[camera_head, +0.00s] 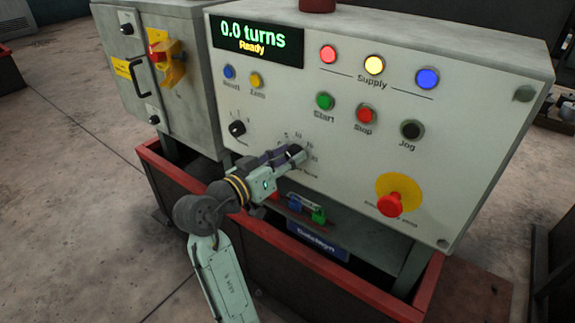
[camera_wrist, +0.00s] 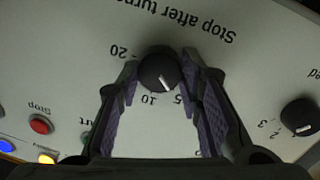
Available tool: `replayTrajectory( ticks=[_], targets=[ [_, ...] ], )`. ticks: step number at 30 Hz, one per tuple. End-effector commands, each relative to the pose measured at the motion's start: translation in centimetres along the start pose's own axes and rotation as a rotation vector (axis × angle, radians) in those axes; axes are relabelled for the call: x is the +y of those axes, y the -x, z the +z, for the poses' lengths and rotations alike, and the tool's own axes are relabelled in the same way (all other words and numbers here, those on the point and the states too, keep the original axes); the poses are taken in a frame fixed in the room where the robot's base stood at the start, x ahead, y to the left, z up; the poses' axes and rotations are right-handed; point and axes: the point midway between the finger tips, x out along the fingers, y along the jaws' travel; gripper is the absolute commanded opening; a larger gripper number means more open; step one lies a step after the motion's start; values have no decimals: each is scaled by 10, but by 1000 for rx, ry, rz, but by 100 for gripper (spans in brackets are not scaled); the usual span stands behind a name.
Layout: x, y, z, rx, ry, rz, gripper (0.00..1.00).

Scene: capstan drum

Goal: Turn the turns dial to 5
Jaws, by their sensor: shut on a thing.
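The turns dial, a round black knob (camera_wrist: 158,70) with a white pointer line, sits under the lettering "Stop after turns" in the wrist view. Its pointer aims between the marks 10 and 5, closer to the 5. My gripper (camera_wrist: 160,82) has one purple-padded finger on each side of the knob and is shut on it. In the head view my gripper (camera_head: 290,155) reaches the panel at this dial and hides most of it. Some scale numbers show above and right of the fingertips.
The control panel (camera_head: 470,115) has a display (camera_head: 255,40) reading "0.0 turns, Ready". A smaller black dial (camera_head: 237,128) is left of my gripper. Start (camera_head: 324,101), stop (camera_head: 366,115) and jog (camera_head: 411,129) buttons are nearby. A red emergency button (camera_head: 390,203) is lower right.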

Motion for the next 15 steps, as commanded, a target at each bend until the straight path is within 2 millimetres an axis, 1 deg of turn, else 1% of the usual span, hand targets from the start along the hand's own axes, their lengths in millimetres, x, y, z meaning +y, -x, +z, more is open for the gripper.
replayTrajectory(
  ticks=[6, 15],
  targets=[
    [0, 0, 1, -5, -80, -9, 6],
    [0, 0, 0, -7, -111, -11, 5]
  ],
)
